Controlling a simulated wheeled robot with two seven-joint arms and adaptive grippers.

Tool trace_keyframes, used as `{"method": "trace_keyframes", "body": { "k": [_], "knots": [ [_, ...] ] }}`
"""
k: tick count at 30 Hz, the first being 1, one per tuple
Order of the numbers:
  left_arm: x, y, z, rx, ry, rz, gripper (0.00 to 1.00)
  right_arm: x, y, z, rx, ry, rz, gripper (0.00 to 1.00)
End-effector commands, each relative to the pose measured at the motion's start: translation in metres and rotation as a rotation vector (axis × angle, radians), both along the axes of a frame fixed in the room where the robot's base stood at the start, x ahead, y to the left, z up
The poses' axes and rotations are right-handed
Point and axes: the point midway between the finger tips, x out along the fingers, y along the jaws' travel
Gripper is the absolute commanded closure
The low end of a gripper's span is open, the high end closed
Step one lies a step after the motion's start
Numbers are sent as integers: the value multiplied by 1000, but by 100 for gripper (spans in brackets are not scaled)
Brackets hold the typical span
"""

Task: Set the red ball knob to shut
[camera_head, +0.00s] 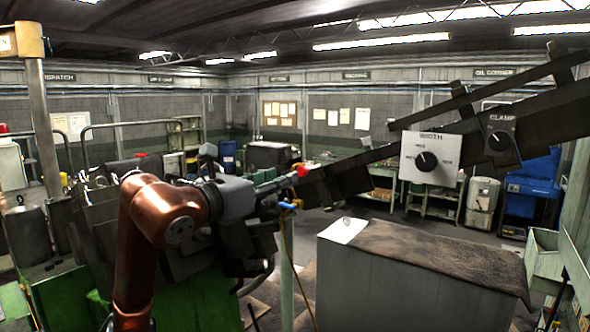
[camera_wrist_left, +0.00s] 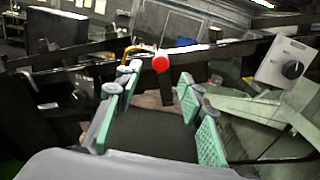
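The red ball knob (camera_head: 301,170) shows just past the tips of my left gripper (camera_head: 285,183) in the head view. It also shows in the left wrist view (camera_wrist_left: 160,63), near the top centre, framed between and beyond the fingertips. My left gripper (camera_wrist_left: 161,77) is open, with its green finger pads spread apart and nothing visible between them. Whether a fingertip touches the knob I cannot tell. The knob's lever is mostly hidden. My right gripper is not in view.
A dark beam carries a white WIDTH dial panel (camera_head: 431,160) and a dark CLAMP dial panel (camera_head: 500,136) on the right. A blue handle (camera_head: 287,205) sits just below the gripper. A grey cabinet (camera_head: 370,285) with a dark mat stands in front at right.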

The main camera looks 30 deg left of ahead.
Motion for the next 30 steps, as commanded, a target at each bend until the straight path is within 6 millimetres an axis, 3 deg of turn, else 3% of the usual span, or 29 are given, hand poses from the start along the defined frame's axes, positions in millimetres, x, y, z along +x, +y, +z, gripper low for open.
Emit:
{"method": "trace_keyframes", "body": {
  "k": [6, 12, 23, 30],
  "knots": [
    [37, -5, 2, -2, 3, -6, 64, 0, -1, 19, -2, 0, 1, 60],
    [60, -6, 1, -1, 2, -6, 64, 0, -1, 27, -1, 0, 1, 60],
    [66, -7, -2, 0, 2, -6, 64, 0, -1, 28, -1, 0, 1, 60],
    [65, -7, -1, 0, 2, -5, 80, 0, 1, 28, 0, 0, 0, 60]
  ]
}}
